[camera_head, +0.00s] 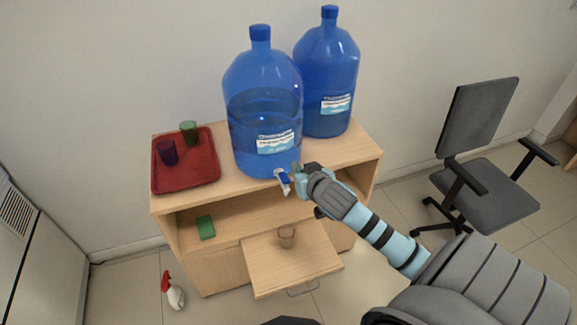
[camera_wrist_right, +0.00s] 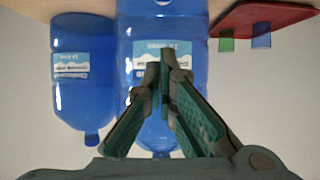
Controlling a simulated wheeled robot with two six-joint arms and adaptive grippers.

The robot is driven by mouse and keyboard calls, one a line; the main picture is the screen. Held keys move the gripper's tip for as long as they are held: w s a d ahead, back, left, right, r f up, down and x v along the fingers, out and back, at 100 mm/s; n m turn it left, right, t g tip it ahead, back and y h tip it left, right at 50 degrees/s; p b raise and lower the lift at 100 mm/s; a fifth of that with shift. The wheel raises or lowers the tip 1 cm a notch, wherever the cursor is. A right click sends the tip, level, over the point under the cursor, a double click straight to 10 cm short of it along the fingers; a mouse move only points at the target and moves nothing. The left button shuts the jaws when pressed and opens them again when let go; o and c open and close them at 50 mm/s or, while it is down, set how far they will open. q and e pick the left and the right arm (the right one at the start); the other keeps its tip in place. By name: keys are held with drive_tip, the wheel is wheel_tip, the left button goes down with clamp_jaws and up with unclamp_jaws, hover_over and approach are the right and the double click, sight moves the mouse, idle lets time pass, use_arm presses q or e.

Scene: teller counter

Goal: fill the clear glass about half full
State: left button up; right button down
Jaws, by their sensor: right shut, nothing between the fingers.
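The clear glass (camera_head: 286,237) stands upright on the pulled-out shelf (camera_head: 265,270), below the tap. It is too small to tell how much water it holds. The front blue water bottle (camera_head: 262,100) stands on the cabinet top, with a blue and white tap (camera_head: 283,180) low on its front. My right gripper (camera_head: 297,172) is shut and empty, with its fingertips close beside the tap. I cannot tell whether they touch it. My left gripper is out of view.
A second blue bottle (camera_head: 328,70) stands behind right. A green object (camera_head: 206,227) lies in the cabinet's open compartment. A hen figure (camera_head: 174,293) and an office chair (camera_head: 482,185) are on the floor.

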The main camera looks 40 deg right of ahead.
drive_tip(key=shift+w+f, duration=0.1)
drive_tip(key=b, duration=0.2)
hover_over(288, 182)
drive_tip(key=w, duration=0.1)
drive_tip(key=f, duration=0.5)
drive_tip(key=shift+w+d, duration=0.1)
drive_tip(key=shift+d, duration=0.25)
drive_tip(key=f, duration=0.1)
drive_tip(key=s+f, duration=0.1)
drive_tip(key=shift+a+f, duration=0.2)
drive_tip(key=shift+f, duration=0.15)
drive_tip(key=shift+s+f, duration=0.2)
drive_tip(key=shift+f, duration=0.2)
drive_tip(key=shift+w+a+f+b, duration=0.1)
drive_tip(key=shift+b, duration=0.25)
